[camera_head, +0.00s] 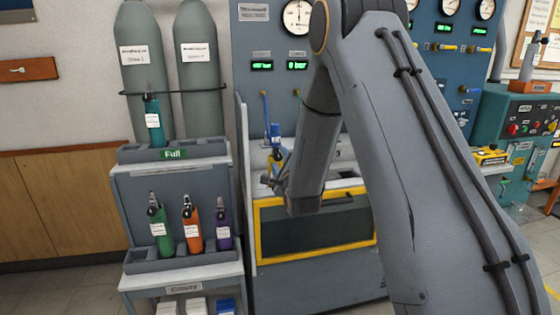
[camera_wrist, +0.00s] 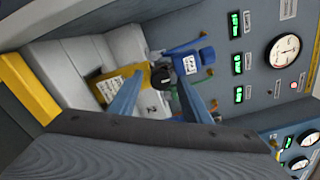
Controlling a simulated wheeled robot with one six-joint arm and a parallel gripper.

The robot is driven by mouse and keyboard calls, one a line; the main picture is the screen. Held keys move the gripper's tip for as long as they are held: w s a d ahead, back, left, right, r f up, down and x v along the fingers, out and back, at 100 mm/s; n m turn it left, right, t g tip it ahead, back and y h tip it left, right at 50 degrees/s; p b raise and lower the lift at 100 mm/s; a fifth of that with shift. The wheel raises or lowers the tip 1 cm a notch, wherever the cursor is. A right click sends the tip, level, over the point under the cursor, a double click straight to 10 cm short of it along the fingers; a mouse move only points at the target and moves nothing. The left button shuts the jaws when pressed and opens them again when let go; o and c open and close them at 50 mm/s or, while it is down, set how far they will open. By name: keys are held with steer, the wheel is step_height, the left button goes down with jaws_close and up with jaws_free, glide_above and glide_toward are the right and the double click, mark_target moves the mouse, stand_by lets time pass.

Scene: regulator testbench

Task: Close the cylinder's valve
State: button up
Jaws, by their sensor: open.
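A yellow cylinder (camera_wrist: 113,84) with a white label stands at the blue test panel, with a black valve part (camera_wrist: 161,75) at its top. A blue fitting (camera_wrist: 189,61) with a white tag sits against that end; it also shows in the head view (camera_head: 275,131). My gripper (camera_wrist: 160,84) is open, its two blue fingers pointing towards the valve from either side. I cannot tell whether they touch it. In the head view my gripper (camera_head: 273,181) is just below the blue fitting, and the cylinder is mostly hidden.
The blue panel (camera_head: 262,80) rises behind, with a gauge (camera_head: 298,17) and green displays. A yellow-framed door (camera_head: 315,230) is below. A rack (camera_head: 180,198) holding several small cylinders stands left. Hoses join the panel near the fitting.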

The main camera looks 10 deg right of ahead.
steer(key=s, duration=0.7)
steer(key=shift+s+b, duration=0.35)
steer(key=shift+b, duration=0.1)
